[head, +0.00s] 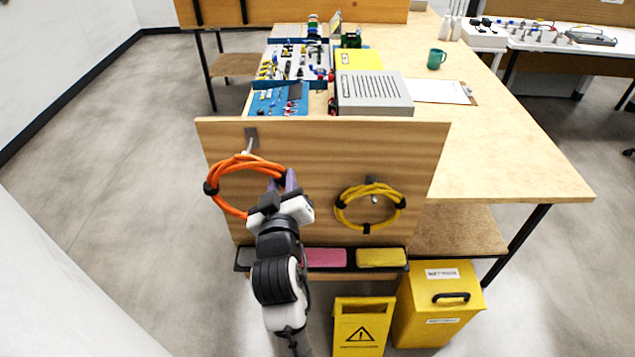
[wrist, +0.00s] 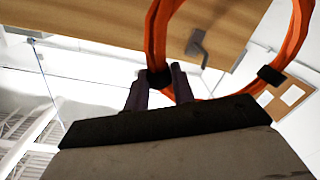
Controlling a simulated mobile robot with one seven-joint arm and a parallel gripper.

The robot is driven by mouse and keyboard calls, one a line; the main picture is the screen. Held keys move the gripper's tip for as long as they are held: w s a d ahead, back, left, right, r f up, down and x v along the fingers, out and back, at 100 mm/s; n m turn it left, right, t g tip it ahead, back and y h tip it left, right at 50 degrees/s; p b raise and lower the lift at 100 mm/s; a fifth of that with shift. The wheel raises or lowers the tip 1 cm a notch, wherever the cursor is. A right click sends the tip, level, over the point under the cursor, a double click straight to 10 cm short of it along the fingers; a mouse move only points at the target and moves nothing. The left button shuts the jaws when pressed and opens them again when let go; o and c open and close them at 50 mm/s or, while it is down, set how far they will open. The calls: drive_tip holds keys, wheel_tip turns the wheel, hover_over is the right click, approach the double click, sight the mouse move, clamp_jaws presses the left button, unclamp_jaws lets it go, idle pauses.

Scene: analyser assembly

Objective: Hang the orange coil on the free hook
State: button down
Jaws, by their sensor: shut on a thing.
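The orange coil (head: 262,164), with black ties, is in front of the wooden panel on the left in the head view. My gripper (head: 282,182) is shut on the coil's right side by a black tie; the purple fingers also show in the wrist view (wrist: 160,88). The free hook (head: 250,143), a grey metal peg, sticks out of the panel at the coil's top edge. In the wrist view the hook (wrist: 197,45) appears within the coil's loop (wrist: 155,35). I cannot tell whether the coil touches it. A yellow coil (head: 346,195) hangs on another hook (head: 372,181) at the right.
Below the coils is a dark tray (head: 245,258) with pink and yellow blocks. A yellow caution sign (head: 360,325) and a yellow bin (head: 437,305) stand on the floor at the lower right. The table behind the panel holds a grey box (head: 375,92) and equipment.

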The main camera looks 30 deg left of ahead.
drive_tip(key=shift+s+r, duration=0.15)
drive_tip(key=shift+r, duration=0.1)
drive_tip(key=shift+a+b, duration=0.15)
drive_tip(key=shift+b, duration=0.25)
drive_tip(key=shift+a+f, duration=0.1)
drive_tip(key=b+x, duration=0.2)
drive_tip(key=b, duration=0.4)
drive_tip(key=shift+b+x, duration=0.3)
drive_tip(key=shift+x, duration=0.75)
drive_tip(key=w+a+f+b, duration=0.2)
drive_tip(key=w+a+f, duration=0.1)
drive_tip(key=w, duration=0.3)
drive_tip(key=shift+a+b, duration=0.15)
drive_tip(key=shift+b, duration=0.15)
drive_tip(key=shift+w+f, duration=0.1)
drive_tip(key=shift+f, duration=0.1)
idle(0.5)
